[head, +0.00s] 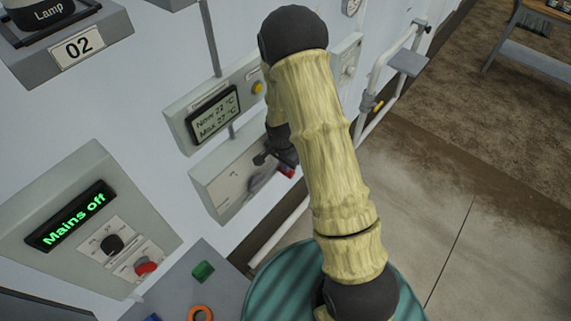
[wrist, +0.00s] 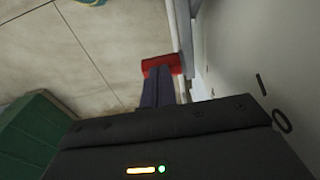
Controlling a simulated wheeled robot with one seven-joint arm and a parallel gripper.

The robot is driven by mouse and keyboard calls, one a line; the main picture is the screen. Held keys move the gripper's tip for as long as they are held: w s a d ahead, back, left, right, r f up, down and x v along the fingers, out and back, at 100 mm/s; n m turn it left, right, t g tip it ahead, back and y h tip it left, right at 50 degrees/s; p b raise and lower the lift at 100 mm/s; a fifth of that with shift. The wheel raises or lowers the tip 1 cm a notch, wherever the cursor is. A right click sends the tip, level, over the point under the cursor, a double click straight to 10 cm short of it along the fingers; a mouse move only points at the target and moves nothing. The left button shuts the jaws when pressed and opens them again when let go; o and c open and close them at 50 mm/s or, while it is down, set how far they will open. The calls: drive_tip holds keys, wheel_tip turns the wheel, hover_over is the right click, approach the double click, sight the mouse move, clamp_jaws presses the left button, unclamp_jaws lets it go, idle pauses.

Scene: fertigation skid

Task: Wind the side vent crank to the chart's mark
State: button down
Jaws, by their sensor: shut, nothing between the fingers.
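A red part (head: 264,177), which may be the crank's handle, shows at the right of a pale wall panel (head: 222,183) below the temperature display. My arm hides much of this area, and I cannot make out the chart's mark. My gripper (head: 283,158) is dark and partly hidden beside the red part. In the wrist view my gripper's fingers (wrist: 157,75) are shut together, with nothing between them. Their tips are right at a red bar (wrist: 160,65); I cannot tell whether they touch it.
The temperature display (head: 212,113) reads Now 22 °C, Max 27 °C. A "Mains off" panel (head: 110,275) with knobs is at lower left. A white rail (head: 372,85) with a yellow part stands along the wall. A teal round top (head: 285,290) is below my arm. Concrete floor at right is clear.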

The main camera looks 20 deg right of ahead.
drive_tip(key=shift+d+f+b, duration=0.15)
drive_tip(key=shift+f+b, duration=0.65)
drive_tip(key=shift+b, duration=0.05)
drive_tip(key=shift+s+d+f, duration=0.1)
drive_tip(key=shift+s+f, duration=0.05)
drive_tip(key=shift+s, duration=0.15)
drive_tip(key=r+p, duration=0.1)
drive_tip(key=r, duration=0.2)
drive_tip(key=r+p, duration=0.1)
drive_tip(key=r, duration=0.1)
drive_tip(key=shift+w+r+p, duration=0.2)
drive_tip(key=shift+w+p, duration=0.05)
drive_tip(key=shift+p, duration=0.05)
drive_tip(key=shift+r+b, duration=0.35)
wheel_tip(320, 180, up, 9)
drive_tip(key=b, duration=0.2)
drive_tip(key=shift+b, duration=0.3)
